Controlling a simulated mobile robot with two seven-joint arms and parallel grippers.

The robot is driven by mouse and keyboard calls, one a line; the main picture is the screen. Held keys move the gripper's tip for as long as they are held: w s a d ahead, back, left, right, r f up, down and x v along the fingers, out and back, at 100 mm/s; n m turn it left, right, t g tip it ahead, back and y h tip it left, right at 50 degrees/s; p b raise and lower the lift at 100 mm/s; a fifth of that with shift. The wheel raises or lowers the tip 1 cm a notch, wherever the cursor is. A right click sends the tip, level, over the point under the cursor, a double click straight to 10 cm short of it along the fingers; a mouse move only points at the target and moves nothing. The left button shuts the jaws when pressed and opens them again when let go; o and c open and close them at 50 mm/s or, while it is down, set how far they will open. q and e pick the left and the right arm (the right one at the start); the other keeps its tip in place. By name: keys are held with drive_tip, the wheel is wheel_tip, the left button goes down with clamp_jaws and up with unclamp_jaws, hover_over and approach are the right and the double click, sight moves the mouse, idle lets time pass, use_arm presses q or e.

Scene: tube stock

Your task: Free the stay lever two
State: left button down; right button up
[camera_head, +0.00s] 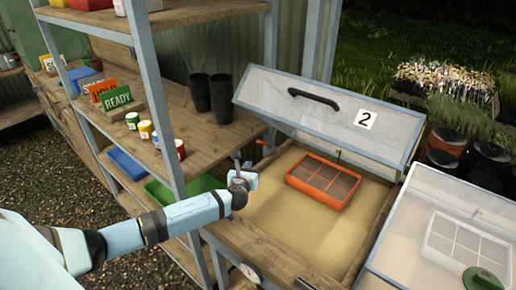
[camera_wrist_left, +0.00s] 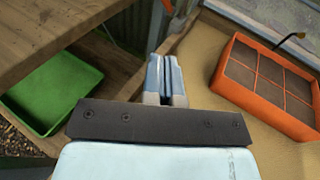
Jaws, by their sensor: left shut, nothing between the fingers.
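The lid marked 2 (camera_head: 318,108) stands raised and tilted over the sand-coloured cold frame bed (camera_head: 290,228). Another small red-tipped piece (camera_head: 262,143) shows at the frame's left edge. I cannot tell which is stay lever two. My left gripper (camera_head: 251,178) is shut and empty above the frame's left edge; its fingers (camera_wrist_left: 166,75) touch nothing visible. My right gripper is out of view.
The orange tray (camera_head: 318,164) lies in the bed, right of my left gripper. A shelf post (camera_head: 158,95) and shelves stand close left, with a green tray (camera_head: 160,191) low down. A second lidded frame (camera_head: 400,235) is at right.

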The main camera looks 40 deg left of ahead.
use_arm(q)
approach(263, 143)
drive_tip(key=w+a, duration=0.3)
drive_tip(key=shift+w+a+r+b, duration=0.2)
drive_tip(key=shift+w+r+b, duration=0.05)
drive_tip(key=shift+r+b, duration=0.1)
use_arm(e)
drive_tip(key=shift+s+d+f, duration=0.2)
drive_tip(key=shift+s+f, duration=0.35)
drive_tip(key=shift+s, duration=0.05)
